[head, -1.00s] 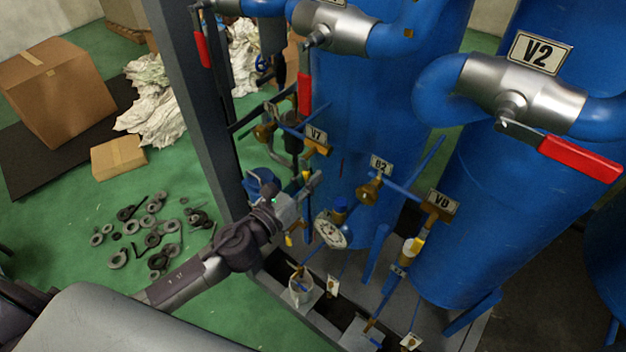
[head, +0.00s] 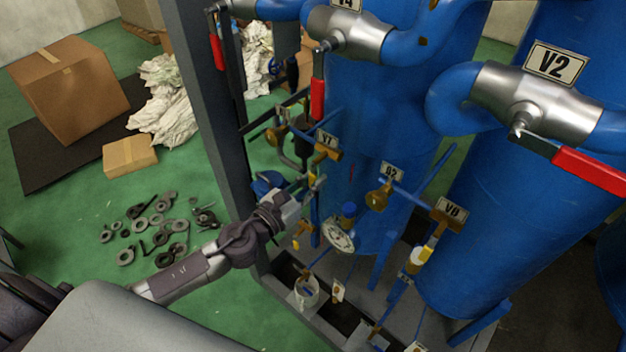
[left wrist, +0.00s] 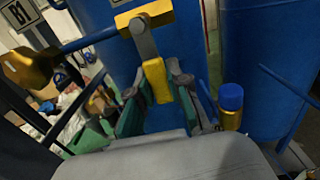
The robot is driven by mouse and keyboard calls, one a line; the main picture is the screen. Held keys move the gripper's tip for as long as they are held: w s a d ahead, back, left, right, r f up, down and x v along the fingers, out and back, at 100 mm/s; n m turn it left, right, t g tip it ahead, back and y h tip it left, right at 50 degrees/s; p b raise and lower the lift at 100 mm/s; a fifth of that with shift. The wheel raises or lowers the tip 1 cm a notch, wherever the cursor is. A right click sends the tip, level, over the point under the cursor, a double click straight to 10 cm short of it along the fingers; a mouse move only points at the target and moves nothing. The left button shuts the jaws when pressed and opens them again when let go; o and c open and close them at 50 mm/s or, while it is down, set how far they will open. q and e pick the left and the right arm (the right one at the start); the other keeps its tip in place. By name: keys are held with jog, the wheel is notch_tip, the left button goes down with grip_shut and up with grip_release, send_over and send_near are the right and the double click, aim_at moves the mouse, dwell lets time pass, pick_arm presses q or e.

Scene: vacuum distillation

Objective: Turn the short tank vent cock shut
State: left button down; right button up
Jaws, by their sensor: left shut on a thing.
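The short vent cock is a brass cock (head: 328,151) under a small tag, on blue pipe in front of the middle blue tank. In the left wrist view its brass body (left wrist: 146,16) is at the top, with a grey lever hanging down to a yellow grip (left wrist: 157,80). My left gripper (head: 312,190) is just below the cock. In the left wrist view its two green-padded fingers (left wrist: 156,98) are on either side of the yellow grip, shut on it. The lower end of the grip is partly hidden. My right gripper is not in view.
A pressure gauge (head: 338,236) and a blue-capped fitting (left wrist: 231,100) are close to the right of the gripper. The B2 cock (head: 379,197) is further right. A grey frame post (head: 208,110) stands left. Loose rings (head: 150,232) and boxes (head: 68,88) are on the green floor.

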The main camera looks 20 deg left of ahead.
pick_arm(q)
jog(key=c, duration=1.1)
grip_release()
jog(key=shift+s+a, duration=0.1)
jog(key=v, duration=0.6)
jog(key=shift+s, duration=0.15)
send_near(311, 183)
jog(key=shift+v, duration=0.75)
jog(key=shift+r, duration=0.1)
